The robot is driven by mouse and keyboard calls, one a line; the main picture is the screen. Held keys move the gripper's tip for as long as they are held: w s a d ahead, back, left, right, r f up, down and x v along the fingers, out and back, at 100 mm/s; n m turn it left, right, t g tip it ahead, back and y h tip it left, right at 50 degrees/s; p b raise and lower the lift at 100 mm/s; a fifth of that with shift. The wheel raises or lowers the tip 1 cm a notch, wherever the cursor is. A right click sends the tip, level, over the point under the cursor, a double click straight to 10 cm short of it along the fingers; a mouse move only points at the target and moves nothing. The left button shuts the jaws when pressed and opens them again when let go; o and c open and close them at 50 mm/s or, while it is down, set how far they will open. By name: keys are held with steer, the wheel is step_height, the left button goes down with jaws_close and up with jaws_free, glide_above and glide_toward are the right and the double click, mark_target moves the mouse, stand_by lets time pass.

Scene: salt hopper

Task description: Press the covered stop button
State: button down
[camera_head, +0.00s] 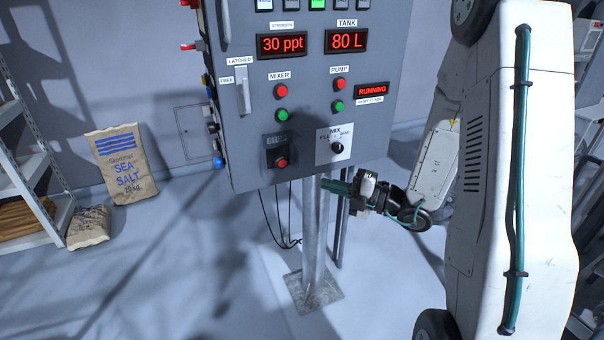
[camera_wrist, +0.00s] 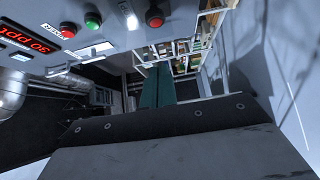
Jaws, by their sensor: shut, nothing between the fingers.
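The stop button (camera_head: 281,162) is a red knob in a dark square housing, low on the left of the grey control panel (camera_head: 300,115). A dark flap with a faint STOP label (camera_head: 276,140) sits just above it; I cannot tell if anything clear covers the knob. A red button, likely the same one, shows at the top of the wrist view (camera_wrist: 155,17). My gripper (camera_head: 330,186) is below the panel's lower edge, right of and below the stop button, apart from it. Its teal fingers are shut and empty; they also show in the wrist view (camera_wrist: 158,86).
The panel bears mixer buttons (camera_head: 281,103), pump buttons (camera_head: 339,95), a mix dial (camera_head: 336,147) and a lever (camera_head: 243,92). The RUNNING display (camera_head: 371,91) is lit. A metal post (camera_head: 313,235) stands below. Salt sacks (camera_head: 122,163) and a shelf (camera_head: 25,150) are left.

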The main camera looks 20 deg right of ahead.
steer(key=x, duration=0.4)
steer(key=w+d+x, duration=0.1)
steer(key=x, duration=0.3)
steer(key=d+x, duration=0.1)
steer(key=x, duration=0.3)
steer(key=shift+w+a, duration=0.2)
steer(key=shift+w, duration=0.4)
steer(key=shift+w, duration=0.9)
glide_toward(284, 163)
steer(key=s, duration=0.3)
steer(key=s+d, duration=0.1)
steer(key=s, duration=0.1)
steer(key=shift+s, duration=0.2)
